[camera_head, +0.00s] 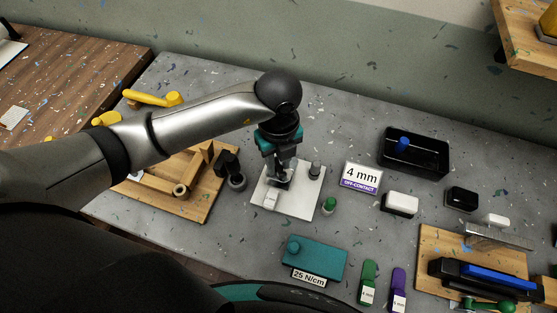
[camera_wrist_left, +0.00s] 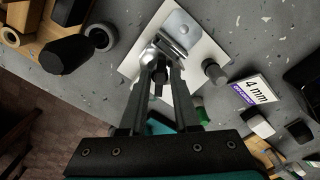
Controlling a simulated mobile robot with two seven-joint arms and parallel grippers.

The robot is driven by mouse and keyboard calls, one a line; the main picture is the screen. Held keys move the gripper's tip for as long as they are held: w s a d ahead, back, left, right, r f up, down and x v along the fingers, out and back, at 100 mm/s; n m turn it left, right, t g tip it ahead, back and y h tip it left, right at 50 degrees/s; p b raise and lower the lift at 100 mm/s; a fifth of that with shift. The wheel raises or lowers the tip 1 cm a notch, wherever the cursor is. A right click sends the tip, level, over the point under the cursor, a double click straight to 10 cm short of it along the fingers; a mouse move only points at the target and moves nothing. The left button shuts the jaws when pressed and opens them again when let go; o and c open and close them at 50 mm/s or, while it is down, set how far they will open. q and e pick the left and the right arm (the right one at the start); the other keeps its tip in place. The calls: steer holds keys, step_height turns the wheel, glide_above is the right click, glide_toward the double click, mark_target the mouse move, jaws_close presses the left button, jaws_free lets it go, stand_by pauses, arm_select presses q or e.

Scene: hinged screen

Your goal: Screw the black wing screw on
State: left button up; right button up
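My left gripper (camera_head: 280,178) reaches down over the white plate (camera_head: 300,200) on the grey table. In the left wrist view its two fingers (camera_wrist_left: 163,68) are close together, with a small dark piece, which looks like the black wing screw (camera_wrist_left: 160,78), between their tips. The fingers partly hide it, and I cannot tell whether it touches the fixture below. A silver clamp-like part (camera_wrist_left: 178,32) sits on the plate just beyond the fingertips. A grey cylindrical post (camera_head: 315,169) stands near the plate's far right corner. My right gripper is not in view.
A green-topped knob (camera_head: 329,204) stands right of the plate. Dark round parts (camera_head: 236,182) and a wooden fixture (camera_head: 150,183) lie left. A 4 mm sign (camera_head: 361,178), black tray (camera_head: 430,165) and white block (camera_head: 400,204) lie right. A teal 25 N/cm block (camera_head: 325,260) is in front.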

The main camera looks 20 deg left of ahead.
arm_select(q)
steer(key=o, duration=0.3)
step_height(320, 180, up, 4)
steer(key=p, duration=0.3)
steer(key=shift+f, duration=0.25)
steer(key=shift+s, duration=0.1)
